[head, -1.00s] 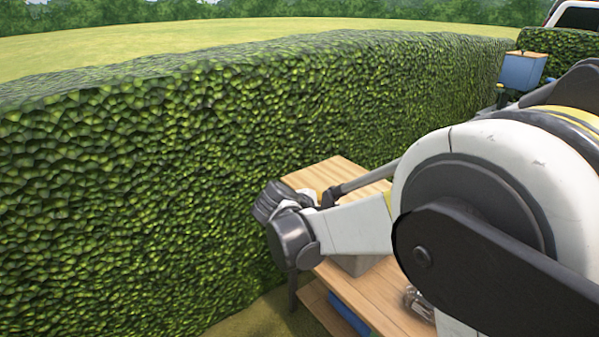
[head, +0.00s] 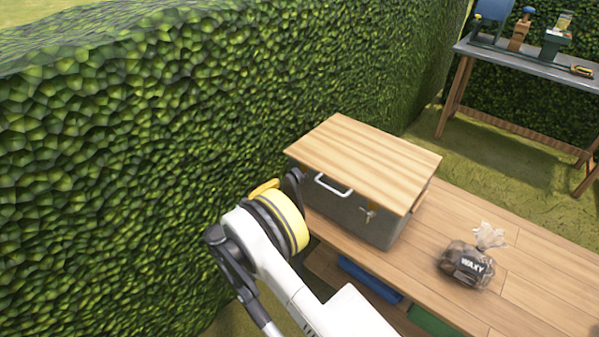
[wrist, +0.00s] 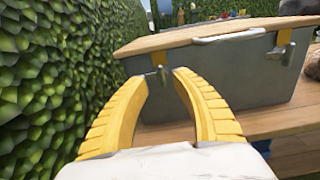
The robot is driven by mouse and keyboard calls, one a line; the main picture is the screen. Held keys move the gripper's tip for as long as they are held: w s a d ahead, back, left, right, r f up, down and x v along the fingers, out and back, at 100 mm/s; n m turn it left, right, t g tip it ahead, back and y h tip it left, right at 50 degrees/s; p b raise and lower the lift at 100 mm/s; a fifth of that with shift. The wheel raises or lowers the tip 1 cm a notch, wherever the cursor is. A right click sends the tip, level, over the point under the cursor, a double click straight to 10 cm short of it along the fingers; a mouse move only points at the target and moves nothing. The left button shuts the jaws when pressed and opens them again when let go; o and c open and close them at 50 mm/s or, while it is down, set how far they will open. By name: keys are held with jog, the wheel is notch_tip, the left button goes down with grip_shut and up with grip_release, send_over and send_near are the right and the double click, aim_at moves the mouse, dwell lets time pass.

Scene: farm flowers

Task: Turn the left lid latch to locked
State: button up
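A grey box (head: 350,217) with a wooden lid (head: 365,160) stands on a wooden bench. In the wrist view the left lid latch (wrist: 161,74) is a small grey knob under a yellow strap on the box front (wrist: 218,82). It points roughly downward and shows between my fingertips. My gripper (wrist: 163,76) is open and empty, its yellow fingers either side of the latch; contact is not clear. In the head view my gripper (head: 284,184) is at the box's left front corner and hides the left latch. The right latch (head: 368,213) also shows in the wrist view (wrist: 286,51).
A white handle (head: 333,185) sits between the latches. A bag marked WAXY (head: 467,264) lies on the bench (head: 520,262) right of the box. A hedge (head: 150,150) stands close on the left. Blue (head: 370,280) and green (head: 432,322) items are below the benchtop. A tool table (head: 530,66) stands behind.

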aim_at(299, 175)
jog(key=b+x, duration=0.2)
jog(key=x, duration=0.5)
jog(key=shift+w+d+f, duration=0.1)
jog(key=shift+w+d, duration=0.2)
jog(key=shift+w+d+b, duration=0.25)
jog(key=shift+w+b, duration=0.05)
jog(key=shift+w, duration=0.15)
grip_shut()
